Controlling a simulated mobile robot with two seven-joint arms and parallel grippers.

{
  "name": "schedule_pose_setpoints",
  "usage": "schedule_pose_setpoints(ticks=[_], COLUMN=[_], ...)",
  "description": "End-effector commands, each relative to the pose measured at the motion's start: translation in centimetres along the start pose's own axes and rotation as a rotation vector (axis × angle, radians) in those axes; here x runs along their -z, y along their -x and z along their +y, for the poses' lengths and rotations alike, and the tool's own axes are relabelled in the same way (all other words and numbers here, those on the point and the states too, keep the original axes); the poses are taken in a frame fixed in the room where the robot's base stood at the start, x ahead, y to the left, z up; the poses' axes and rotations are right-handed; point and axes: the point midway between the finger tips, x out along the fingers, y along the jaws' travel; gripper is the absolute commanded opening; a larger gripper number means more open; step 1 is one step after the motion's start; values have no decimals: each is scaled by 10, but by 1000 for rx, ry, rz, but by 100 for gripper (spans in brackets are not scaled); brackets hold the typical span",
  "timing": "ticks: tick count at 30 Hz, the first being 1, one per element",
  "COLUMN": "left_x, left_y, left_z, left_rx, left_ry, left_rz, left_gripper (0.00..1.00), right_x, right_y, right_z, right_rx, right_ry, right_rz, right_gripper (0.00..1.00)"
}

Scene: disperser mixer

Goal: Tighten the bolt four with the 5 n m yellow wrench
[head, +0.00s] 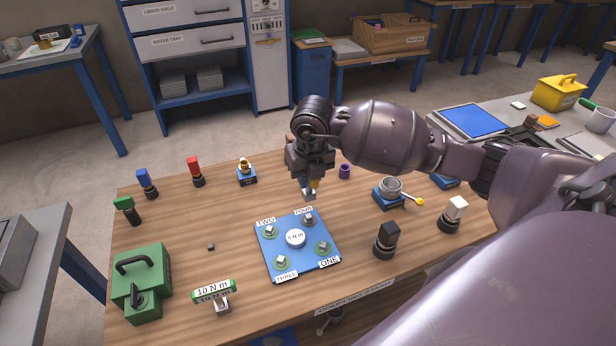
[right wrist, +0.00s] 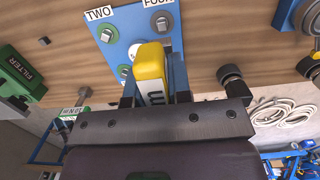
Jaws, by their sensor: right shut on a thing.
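My right gripper (head: 312,182) is shut on the yellow wrench (right wrist: 151,68), whose yellow handle fills the space between the fingers in the right wrist view. The gripper hangs just above and behind bolt four (head: 308,219) on the blue plate (head: 298,270). I cannot tell whether the wrench touches the bolt. Bolts two (head: 269,231), three (head: 281,262) and one (head: 322,247) have green around their bases; bolt four looks grey around its base. The plate's middle disc reads 5 N m.
A green 10 N m wrench (head: 213,291) stands at the table's front, beside a green case (head: 141,283). A black-topped fixture (head: 386,240) and a metal bowl with a yellow-knobbed lever (head: 392,189) stand right of the plate. The wood left of the plate is mostly clear.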

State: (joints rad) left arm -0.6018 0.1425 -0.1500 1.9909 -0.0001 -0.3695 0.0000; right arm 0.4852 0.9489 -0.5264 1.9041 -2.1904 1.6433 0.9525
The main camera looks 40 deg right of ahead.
Motion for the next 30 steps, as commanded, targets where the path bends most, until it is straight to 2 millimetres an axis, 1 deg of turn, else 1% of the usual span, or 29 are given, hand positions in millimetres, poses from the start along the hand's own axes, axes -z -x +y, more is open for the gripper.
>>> schedule_pose_setpoints(ticks=[11, 14, 20, 30], left_x=[2, -1, -10, -29], left_y=[0, -1, -4, -11], left_z=[0, 0, 1, 3], left_rx=[0, 0, -1, -3], left_ry=[0, -1, -1, -1], left_rz=[3, 1, -7, -30], left_gripper=[49, 49, 49, 49], right_x=[-1, 0, 2, 5], right_y=[1, -3, -15, -43], right_z=[0, 0, 0, 0], right_rx=[-1, -2, 0, 0], right_ry=[2, 2, 2, 3], right_rz=[-6, -5, -4, -2], right_gripper=[0, 0, 0, 0])
